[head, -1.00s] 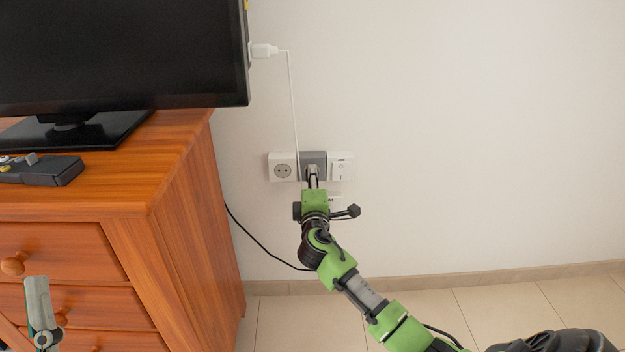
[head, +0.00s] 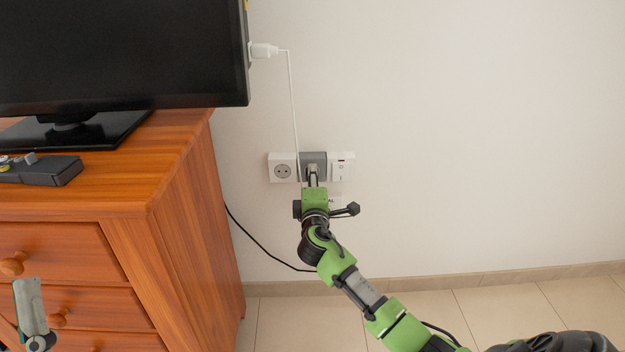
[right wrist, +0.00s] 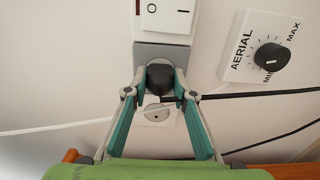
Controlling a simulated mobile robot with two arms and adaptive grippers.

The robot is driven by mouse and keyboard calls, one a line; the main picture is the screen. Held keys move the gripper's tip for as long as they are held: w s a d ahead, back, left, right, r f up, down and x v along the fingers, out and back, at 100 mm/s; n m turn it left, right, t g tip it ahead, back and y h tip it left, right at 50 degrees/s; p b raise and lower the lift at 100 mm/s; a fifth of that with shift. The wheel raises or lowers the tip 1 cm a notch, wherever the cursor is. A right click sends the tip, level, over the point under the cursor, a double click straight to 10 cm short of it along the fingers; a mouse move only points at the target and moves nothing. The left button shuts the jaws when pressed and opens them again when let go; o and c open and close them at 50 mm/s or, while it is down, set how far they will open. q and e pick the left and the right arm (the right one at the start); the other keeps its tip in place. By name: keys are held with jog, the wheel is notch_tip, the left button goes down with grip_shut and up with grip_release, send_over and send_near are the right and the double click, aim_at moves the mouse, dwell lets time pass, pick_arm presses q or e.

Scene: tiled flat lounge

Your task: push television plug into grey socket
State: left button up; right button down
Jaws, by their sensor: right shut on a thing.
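The grey socket (head: 314,160) is on the wall between a white socket and a switch. In the right wrist view its grey plate (right wrist: 152,53) shows behind the plug. The black television plug (right wrist: 160,79) is between the teal fingers of my right gripper (right wrist: 160,92), which is shut on it. The plug is in front of the grey socket; how deep it sits is hidden. In the head view my right gripper (head: 313,177) covers the socket's lower part. My left gripper (head: 30,302) is at the lower left by the drawers; its jaw opening cannot be made out.
A white socket (head: 283,169) and a white switch (head: 341,169) flank the grey one. An aerial dial (right wrist: 268,56) is close by. A white cable (head: 293,105) hangs from the television (head: 120,55). A wooden dresser (head: 180,215) stands left; the wall to the right is clear.

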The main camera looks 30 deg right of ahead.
jog(key=c, duration=1.6)
grip_release()
jog(key=v, duration=1.2)
jog(key=shift+d, duration=0.1)
jog(key=shift+s, duration=0.1)
